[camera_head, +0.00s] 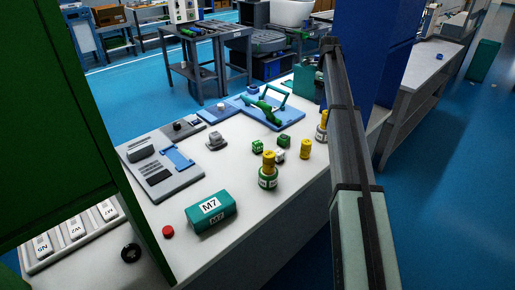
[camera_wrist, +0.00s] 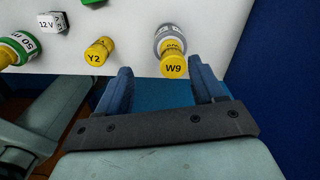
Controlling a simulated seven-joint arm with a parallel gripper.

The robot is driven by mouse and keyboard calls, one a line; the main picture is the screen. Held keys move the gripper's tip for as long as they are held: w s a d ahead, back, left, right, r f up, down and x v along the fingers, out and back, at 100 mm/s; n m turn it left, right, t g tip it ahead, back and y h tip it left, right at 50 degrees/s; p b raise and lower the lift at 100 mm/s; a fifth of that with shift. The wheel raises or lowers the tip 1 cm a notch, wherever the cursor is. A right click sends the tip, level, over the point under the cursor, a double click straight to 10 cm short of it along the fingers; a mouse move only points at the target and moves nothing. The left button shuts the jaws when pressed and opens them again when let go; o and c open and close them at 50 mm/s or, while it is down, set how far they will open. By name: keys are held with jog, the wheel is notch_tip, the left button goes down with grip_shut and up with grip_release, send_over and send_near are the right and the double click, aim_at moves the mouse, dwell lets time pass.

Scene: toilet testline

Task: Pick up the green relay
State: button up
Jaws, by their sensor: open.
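Two small green cubes, the likely relays, stand on the white table in the head view. One green cube (camera_head: 257,146) is at left and the other green cube (camera_head: 285,141) is slightly right and farther back. I cannot tell which one is meant. In the wrist view, a sliver of a green block (camera_wrist: 93,2) shows at the top edge, mostly cut off. My gripper (camera_wrist: 160,68) is open and empty, with its two blue fingers apart. It is at the table's edge, beside a yellow-topped grey cylinder marked W9 (camera_wrist: 173,62). In the head view I cannot make out my gripper.
A white block marked 12 V (camera_wrist: 52,22), a yellow cylinder marked Y2 (camera_wrist: 99,51) and a green-banded cylinder (camera_head: 268,175) stand close by. A teal M7 box (camera_head: 210,212) and blue tray (camera_head: 284,119) are on the table. A blue panel (camera_head: 378,60) rises at right.

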jog(key=s+a+f+n, duration=0.1)
jog(key=s+a+n, duration=0.1)
jog(key=a, duration=1.3)
jog(key=n, duration=1.8)
send_over(258, 142)
notch_tip(258, 142, down, 3)
notch_tip(258, 142, down, 14)
jog(key=n, duration=1.1)
jog(key=shift+s, duration=0.1)
